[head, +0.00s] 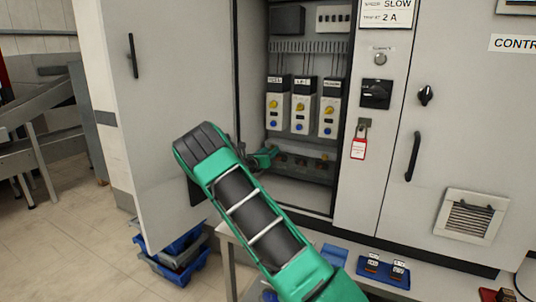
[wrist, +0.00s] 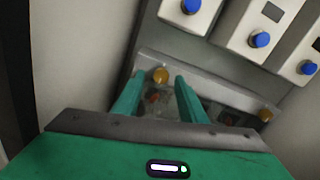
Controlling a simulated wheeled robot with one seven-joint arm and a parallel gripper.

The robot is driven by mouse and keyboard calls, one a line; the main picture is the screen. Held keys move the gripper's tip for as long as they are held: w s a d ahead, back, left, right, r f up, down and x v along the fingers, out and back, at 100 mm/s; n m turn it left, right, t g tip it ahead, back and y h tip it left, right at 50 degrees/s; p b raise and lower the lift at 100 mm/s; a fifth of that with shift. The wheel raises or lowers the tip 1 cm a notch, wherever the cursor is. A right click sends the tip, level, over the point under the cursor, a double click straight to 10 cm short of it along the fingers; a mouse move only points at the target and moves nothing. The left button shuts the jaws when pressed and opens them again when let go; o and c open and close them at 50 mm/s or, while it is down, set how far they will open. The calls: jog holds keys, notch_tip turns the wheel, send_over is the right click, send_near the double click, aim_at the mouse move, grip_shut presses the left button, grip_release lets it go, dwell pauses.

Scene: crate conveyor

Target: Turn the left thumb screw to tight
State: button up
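The left thumb screw (wrist: 160,75) is a small brass knob on a grey rail in the wrist view. My gripper (wrist: 159,80) has two green fingers apart, one on each side of this screw, with a gap to it on both sides. I cannot tell how deep the tips reach. A second brass thumb screw (wrist: 265,115) sits further right on the same rail. In the head view my gripper (head: 264,157) reaches into the lower left of the open cabinet, and my arm and gripper hide the left screw there.
Devices with blue knobs (wrist: 260,40) hang above the rail; they also show in the head view (head: 302,105). The open cabinet door (head: 180,90) stands left of my arm. A red tag (head: 359,148) hangs on the right frame. Blue crates (head: 175,250) lie below the door.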

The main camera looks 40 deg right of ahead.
jog(key=shift+w+d, duration=0.25)
jog(key=shift+d, duration=0.1)
grip_shut()
jog(key=shift+a, duration=0.1)
